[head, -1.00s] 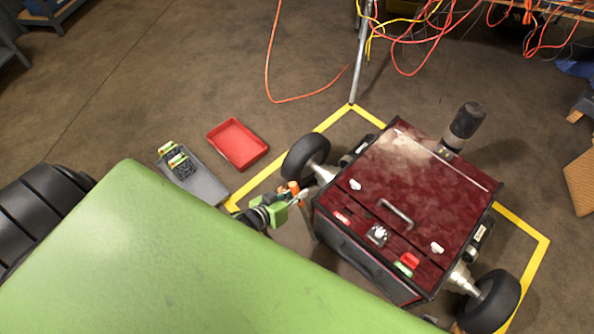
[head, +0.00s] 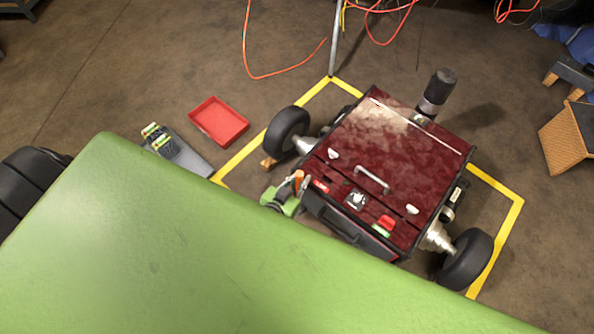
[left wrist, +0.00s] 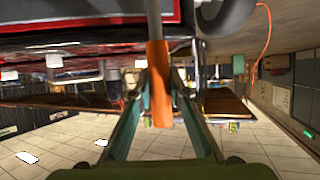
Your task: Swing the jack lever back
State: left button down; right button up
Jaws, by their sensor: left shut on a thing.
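The jack lever's orange handle (head: 299,180) shows at the near left corner of the dark red wheeled machine (head: 395,150). In the left wrist view the orange grip (left wrist: 159,85) hangs on a grey rod between my finger pads. My left gripper (left wrist: 163,90) is shut on this orange grip. In the head view the green left gripper (head: 284,197) is beside the machine's near left corner, partly hidden by my green body. The lever's lower part and pivot are hidden in the head view. My right gripper is not in view.
A black wheel (head: 287,131) stands left of the machine, another (head: 467,260) at lower right. Yellow tape (head: 240,160) frames the bay. A red tray (head: 218,121) and a grey tray (head: 187,154) lie on the floor to the left. Orange cables (head: 250,60) lie behind.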

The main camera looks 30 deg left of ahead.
pick_arm(q)
jog(key=shift+w+d+r+t, duration=0.2)
jog(key=shift+w+r, duration=0.15)
jog(key=shift+r, duration=0.15)
jog(key=shift+w+d+r+t, duration=0.1)
jog(key=shift+w+d+r, duration=0.05)
jog(key=shift+w+r, duration=0.3)
jog(key=c, duration=2.1)
grip_release()
jog(key=shift+s+r, duration=0.1)
jog(key=shift+o, duration=1)
jog(key=shift+s+d+r, duration=0.1)
jog(key=shift+s, duration=0.2)
jog(key=shift+s+f, duration=0.15)
jog(key=shift+f, duration=0.1)
jog(key=v, duration=1.1)
jog(key=shift+s+r, duration=0.25)
jog(key=shift+s, duration=0.05)
